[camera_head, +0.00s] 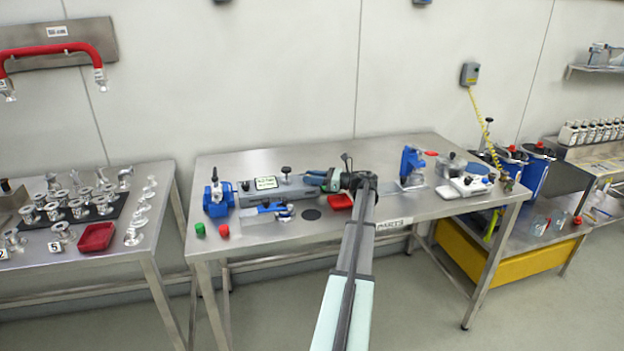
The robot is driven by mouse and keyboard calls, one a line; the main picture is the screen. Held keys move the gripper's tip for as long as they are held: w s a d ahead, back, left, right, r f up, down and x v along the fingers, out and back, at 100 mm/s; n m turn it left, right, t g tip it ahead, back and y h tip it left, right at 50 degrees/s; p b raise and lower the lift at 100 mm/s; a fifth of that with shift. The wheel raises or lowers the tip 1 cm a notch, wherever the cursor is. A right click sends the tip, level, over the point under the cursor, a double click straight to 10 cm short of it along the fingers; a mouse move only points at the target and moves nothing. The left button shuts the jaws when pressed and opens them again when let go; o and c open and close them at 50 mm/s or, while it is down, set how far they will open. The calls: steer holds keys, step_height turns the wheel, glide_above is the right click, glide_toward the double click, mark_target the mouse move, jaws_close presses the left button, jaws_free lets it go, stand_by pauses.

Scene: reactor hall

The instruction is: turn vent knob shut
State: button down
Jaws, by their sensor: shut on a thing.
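A grey box-shaped device (252,194) with a pale label stands at the back of the middle steel table. A small black knob (286,171) stands up from its top, clear of my gripper. My gripper (328,180) is at the right end of this device, pointing left. It is shut on a small part there, beside a blue-green piece (315,177). My wrist hides most of the held part, so I cannot tell for sure that it is the vent knob or how far it is turned.
A red tray (340,202) lies by my wrist, partly hidden. Blue clamp-like devices stand left (218,198) and right (412,166). A green cap (200,230) and a red cap (224,231) sit at the front left.

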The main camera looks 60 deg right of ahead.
steer(key=shift+w+d+n+g+y, duration=0.15)
steer(key=shift+n+g+y, duration=0.2)
steer(key=shift+n+y, duration=0.4)
steer(key=shift+d+n+g+y, duration=0.1)
steer(key=shift+n+g+y, duration=0.3)
steer(key=shift+y, duration=0.65)
steer(key=shift+a+n, duration=0.1)
steer(key=shift+n, duration=0.15)
steer(key=c, duration=0.8)
jaws_free()
steer(key=v, duration=1.2)
steer(key=shift+w, duration=0.1)
